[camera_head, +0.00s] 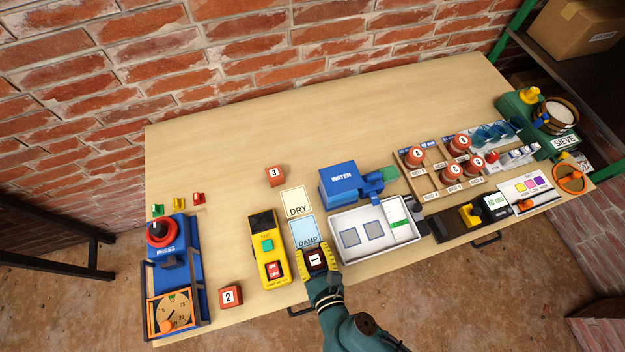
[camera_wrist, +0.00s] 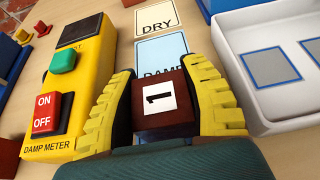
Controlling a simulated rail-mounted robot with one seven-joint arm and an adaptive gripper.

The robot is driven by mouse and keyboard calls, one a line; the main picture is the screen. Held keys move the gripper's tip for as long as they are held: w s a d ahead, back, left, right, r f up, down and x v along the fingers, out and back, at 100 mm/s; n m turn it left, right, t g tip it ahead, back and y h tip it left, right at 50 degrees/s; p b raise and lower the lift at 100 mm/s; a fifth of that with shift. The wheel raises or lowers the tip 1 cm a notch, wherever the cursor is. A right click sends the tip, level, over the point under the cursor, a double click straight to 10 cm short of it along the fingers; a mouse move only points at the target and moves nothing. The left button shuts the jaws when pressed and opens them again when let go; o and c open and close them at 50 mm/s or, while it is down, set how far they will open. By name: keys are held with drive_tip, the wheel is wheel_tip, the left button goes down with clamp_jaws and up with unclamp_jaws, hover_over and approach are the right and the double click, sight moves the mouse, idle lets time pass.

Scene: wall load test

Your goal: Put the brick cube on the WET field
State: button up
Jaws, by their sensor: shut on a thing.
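A dark red-brown brick cube with a white label "1" (camera_head: 315,259) is between the yellow fingers of my gripper (camera_head: 317,262). In the wrist view my gripper (camera_wrist: 160,75) is shut on this cube (camera_wrist: 170,123), one finger at each side. The cube is near the table's front edge, just in front of the light blue DAMP field (camera_head: 306,230), whose lower part it covers in the wrist view. The cream DRY field (camera_head: 296,203) lies behind DAMP. No field marked WET can be read; the area under the cube and gripper is hidden. I cannot tell whether the cube touches the table.
A yellow damp meter (camera_head: 262,270) stands close left of the fields. A white tray (camera_head: 376,257) with two grey squares stands close right, with a blue WATER box (camera_head: 338,186) behind. Brick cubes "2" (camera_head: 230,296) and "3" (camera_head: 275,176) stand apart. The table's back is clear.

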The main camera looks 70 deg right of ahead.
drive_tip(key=o, duration=1.2)
drive_tip(key=shift+f, duration=0.1)
drive_tip(key=v, duration=1)
drive_tip(key=shift+a+r, duration=0.1)
drive_tip(key=shift+r, duration=0.2)
drive_tip(key=shift+v, duration=0.85)
drive_tip(key=shift+s, duration=0.1)
